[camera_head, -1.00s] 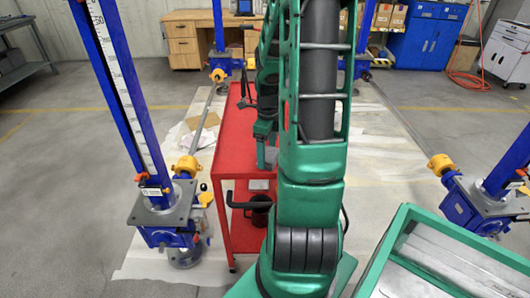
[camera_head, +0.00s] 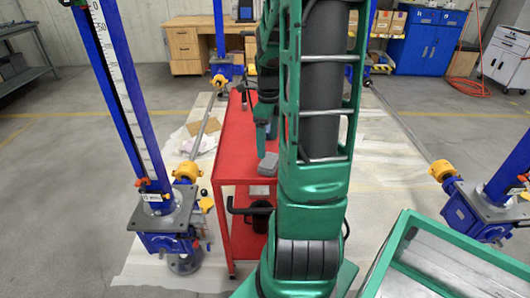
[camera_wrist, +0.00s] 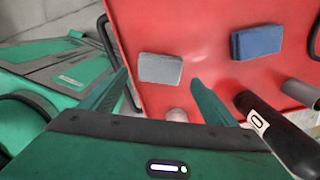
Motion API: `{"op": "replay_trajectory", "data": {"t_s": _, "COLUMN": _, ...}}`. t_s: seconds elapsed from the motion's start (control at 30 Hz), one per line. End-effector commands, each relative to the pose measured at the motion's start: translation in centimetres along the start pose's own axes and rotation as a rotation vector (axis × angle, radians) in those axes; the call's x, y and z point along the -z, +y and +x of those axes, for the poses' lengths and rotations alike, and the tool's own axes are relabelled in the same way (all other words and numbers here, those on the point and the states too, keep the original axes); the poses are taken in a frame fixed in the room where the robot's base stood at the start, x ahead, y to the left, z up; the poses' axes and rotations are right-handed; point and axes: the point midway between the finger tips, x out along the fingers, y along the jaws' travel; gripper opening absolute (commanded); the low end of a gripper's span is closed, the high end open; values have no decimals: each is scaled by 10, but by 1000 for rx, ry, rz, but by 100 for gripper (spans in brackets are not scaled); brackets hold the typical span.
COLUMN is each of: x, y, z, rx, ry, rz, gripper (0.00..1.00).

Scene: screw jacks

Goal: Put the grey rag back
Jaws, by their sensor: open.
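The grey rag (camera_wrist: 160,68) is a small folded block lying on the red top of the cart. In the head view the rag (camera_head: 268,164) is near the cart's near end, beside my arm. My gripper (camera_wrist: 160,80) is open, with one green finger on each side of the rag in the wrist view. The gripper also shows in the head view (camera_head: 263,135), partly hidden by my arm. Whether the fingers touch the rag cannot be told.
A blue rag (camera_wrist: 257,42) lies on the red cart (camera_head: 236,145). A black tool (camera_wrist: 280,130) and grey cylinders (camera_wrist: 300,92) are close to the right finger. A blue screw jack (camera_head: 165,225) stands left of the cart; a green-rimmed tray (camera_head: 385,255) is at right.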

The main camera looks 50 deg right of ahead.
Motion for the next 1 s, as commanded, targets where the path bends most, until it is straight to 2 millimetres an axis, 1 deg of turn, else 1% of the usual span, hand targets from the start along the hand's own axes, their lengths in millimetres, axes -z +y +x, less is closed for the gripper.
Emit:
{"op": "replay_trajectory", "data": {"t_s": 0.03, "x": -1, "y": -1, "z": -10, "rx": 5, "ry": -2, "rz": 0, "gripper": 81}}
{"op": "replay_trajectory", "data": {"t_s": 0.2, "x": 0, "y": -1, "z": -33, "rx": 3, "ry": -2, "rz": 0, "gripper": 81}}
{"op": "replay_trajectory", "data": {"t_s": 0.37, "x": 0, "y": 1, "z": -43, "rx": 1, "ry": 0, "rz": -10, "gripper": 81}}
{"op": "replay_trajectory", "data": {"t_s": 0.47, "x": 1, "y": 9, "z": -48, "rx": 5, "ry": 6, "rz": -84, "gripper": 81}}
{"op": "replay_trajectory", "data": {"t_s": 0.57, "x": 4, "y": 26, "z": -55, "rx": 12, "ry": 18, "rz": -246, "gripper": 81}}
{"op": "replay_trajectory", "data": {"t_s": 0.8, "x": 22, "y": 82, "z": -73, "rx": 16, "ry": 47, "rz": -819, "gripper": 81}}
{"op": "replay_trajectory", "data": {"t_s": 1.0, "x": 42, "y": 126, "z": -80, "rx": 7, "ry": 51, "rz": -1306, "gripper": 81}}
